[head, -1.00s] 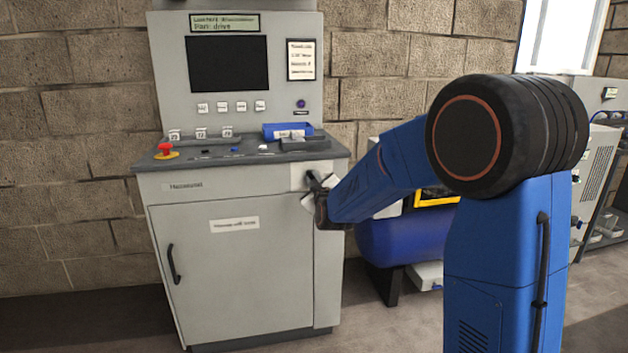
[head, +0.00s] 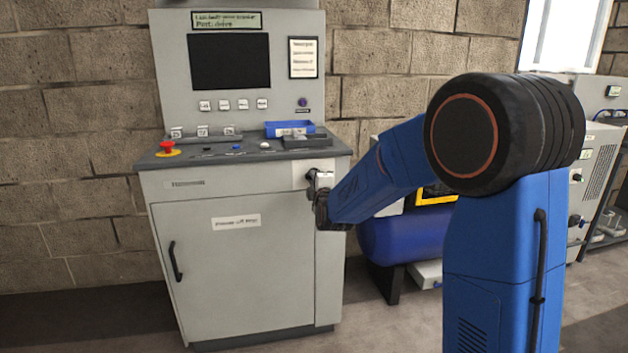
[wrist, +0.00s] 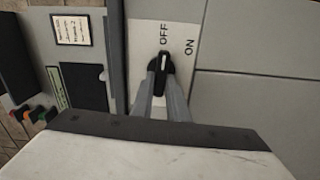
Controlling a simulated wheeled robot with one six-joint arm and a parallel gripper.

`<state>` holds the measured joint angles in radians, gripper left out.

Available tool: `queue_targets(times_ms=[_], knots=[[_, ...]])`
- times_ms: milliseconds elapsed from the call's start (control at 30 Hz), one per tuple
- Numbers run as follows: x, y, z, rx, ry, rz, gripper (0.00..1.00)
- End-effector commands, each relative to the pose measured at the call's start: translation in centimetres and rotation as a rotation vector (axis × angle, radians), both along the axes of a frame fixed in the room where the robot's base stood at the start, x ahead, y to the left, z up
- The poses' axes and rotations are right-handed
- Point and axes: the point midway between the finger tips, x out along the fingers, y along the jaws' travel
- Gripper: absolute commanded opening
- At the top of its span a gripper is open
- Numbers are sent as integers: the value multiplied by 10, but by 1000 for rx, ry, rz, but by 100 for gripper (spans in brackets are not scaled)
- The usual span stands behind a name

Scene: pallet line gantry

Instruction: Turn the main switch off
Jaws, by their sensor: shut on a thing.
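The main switch (wrist: 162,66) is a black rotary knob with a white pointer line on a white plate (wrist: 145,45) marked OFF and ON. In the wrist view the pointer points up at the OFF label, with ON to its right. My gripper (wrist: 161,82) has its two grey fingers shut on the knob, one on each side. In the head view my gripper (head: 318,188) is at the upper right front of the grey cabinet (head: 265,275).
A dark screen (head: 229,61) stands above. A blue tank (head: 405,235) is right of the cabinet, behind my arm. Floor shows at the lower left.

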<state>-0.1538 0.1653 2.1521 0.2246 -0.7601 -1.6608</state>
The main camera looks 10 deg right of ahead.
Motion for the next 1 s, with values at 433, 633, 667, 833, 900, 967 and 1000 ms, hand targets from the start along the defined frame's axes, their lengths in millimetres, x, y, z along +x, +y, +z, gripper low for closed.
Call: queue_targets(times_ms=[433, 633, 667, 833, 900, 967, 1000], knots=[[0, 1, -3, -90, 4, 1, 0], [-1, 1, -3, -91, 4, 1, 0], [-1, 1, -3, -91, 4, 1, 0], [0, 1, -3, -91, 4, 1, 33], [0, 1, -3, -90, 3, 1, 33], [0, 0, -2, -90, 3, 1, 33], [0, 0, -2, -90, 2, 1, 33]])
